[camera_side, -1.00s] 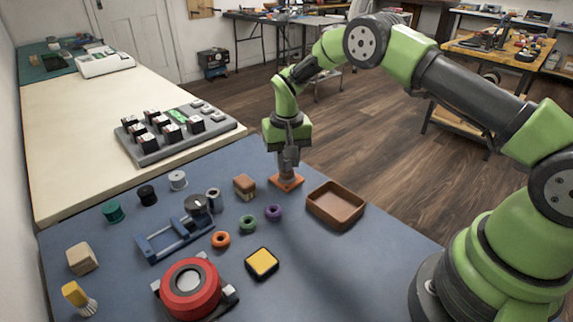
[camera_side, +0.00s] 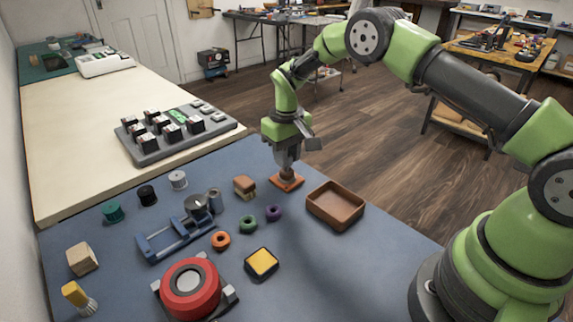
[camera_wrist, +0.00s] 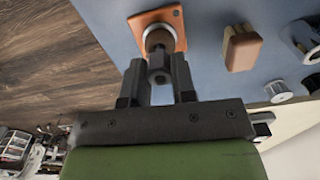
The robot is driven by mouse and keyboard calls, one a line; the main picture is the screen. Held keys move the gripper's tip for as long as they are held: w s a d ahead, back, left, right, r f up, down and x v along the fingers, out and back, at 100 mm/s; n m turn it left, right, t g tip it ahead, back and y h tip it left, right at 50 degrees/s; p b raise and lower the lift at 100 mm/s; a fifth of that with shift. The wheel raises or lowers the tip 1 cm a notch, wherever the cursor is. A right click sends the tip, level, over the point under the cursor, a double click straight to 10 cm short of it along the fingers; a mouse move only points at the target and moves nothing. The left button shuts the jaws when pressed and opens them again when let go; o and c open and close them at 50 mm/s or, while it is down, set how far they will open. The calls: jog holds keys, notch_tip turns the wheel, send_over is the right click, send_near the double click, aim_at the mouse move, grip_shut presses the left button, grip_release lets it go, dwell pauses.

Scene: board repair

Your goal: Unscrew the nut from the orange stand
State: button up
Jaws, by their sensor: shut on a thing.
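The orange stand (camera_side: 287,183) sits on the blue mat, with a short upright post under my gripper. It also shows in the wrist view (camera_wrist: 173,16), with a round brown-grey post in its middle. My gripper (camera_side: 288,166) points down right above the stand. In the wrist view, the two dark fingers of my gripper (camera_wrist: 159,72) are closed on a small grey nut (camera_wrist: 159,62), in line with the post. The fingers hide the nut's sides, and I cannot tell whether it still touches the post.
A brown tray (camera_side: 335,207) lies just right of the stand, and a brown-and-tan block (camera_side: 245,187) just left. Purple (camera_side: 273,213), green (camera_side: 248,224) and orange (camera_side: 221,240) rings lie in front. A blue frame (camera_side: 175,237) stands further left.

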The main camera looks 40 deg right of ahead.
jog(key=shift+r, duration=1.95)
jog(key=shift+s+a+r, duration=0.1)
jog(key=shift+s+a, duration=0.15)
jog(key=shift+a, duration=0.15)
jog(key=s+a, duration=0.6)
jog(key=n, duration=0.1)
send_near(297, 239)
notch_tip(297, 239, down, 7)
jog(key=shift+r, duration=0.1)
jog(key=shift+f, duration=0.2)
